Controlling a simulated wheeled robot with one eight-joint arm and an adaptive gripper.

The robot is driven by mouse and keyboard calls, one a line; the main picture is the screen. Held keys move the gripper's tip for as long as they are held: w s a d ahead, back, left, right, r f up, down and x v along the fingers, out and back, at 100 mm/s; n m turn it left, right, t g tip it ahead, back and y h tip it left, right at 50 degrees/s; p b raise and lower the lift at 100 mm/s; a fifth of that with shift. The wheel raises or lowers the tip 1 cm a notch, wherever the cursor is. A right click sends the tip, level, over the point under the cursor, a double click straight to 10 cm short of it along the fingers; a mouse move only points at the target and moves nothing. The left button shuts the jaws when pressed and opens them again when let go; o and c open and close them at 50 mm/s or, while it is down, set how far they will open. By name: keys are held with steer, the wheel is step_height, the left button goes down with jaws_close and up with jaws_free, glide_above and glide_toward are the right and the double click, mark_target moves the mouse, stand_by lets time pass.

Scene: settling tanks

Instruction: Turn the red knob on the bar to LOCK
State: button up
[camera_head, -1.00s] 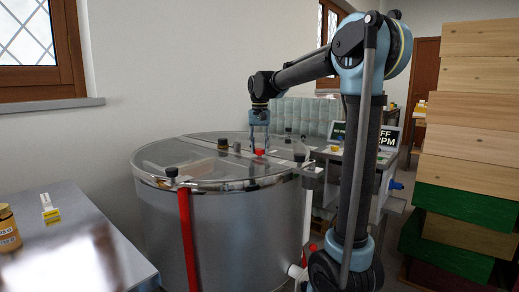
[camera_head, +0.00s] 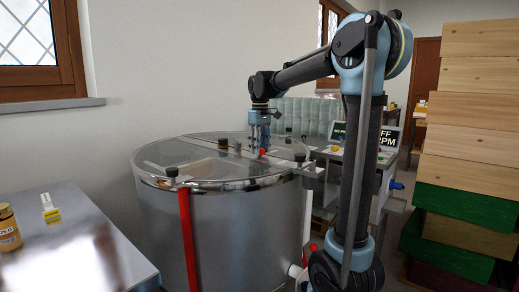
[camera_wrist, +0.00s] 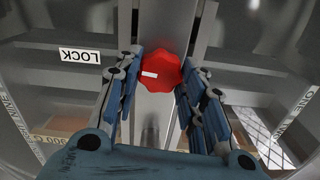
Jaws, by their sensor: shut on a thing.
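The red knob (camera_wrist: 163,66) sits on the grey metal bar (camera_wrist: 163,18). Its white mark points left in the wrist view, towards the side of the white LOCK label (camera_wrist: 80,56), which appears upside down. My gripper (camera_wrist: 162,72) is shut on the knob, one finger on each side. In the head view, my gripper (camera_head: 261,147) points down over the bar that crosses the steel tank's top, and the red knob (camera_head: 263,152) shows partly between and below the fingers.
The round steel tank (camera_head: 220,225) has clear lids with black knobs and a red vertical strip (camera_head: 187,235). A metal table (camera_head: 75,245) with a jar (camera_head: 8,228) stands at left. Stacked wooden boxes (camera_head: 480,110) stand at right. A control box with a display (camera_head: 388,136) is behind my arm.

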steer(key=shift+w+n, duration=0.1)
steer(key=shift+n, duration=0.4)
steer(key=o, duration=1)
steer(key=shift+d, duration=0.1)
steer(key=shift+o, duration=0.2)
step_height(320, 180, up, 12)
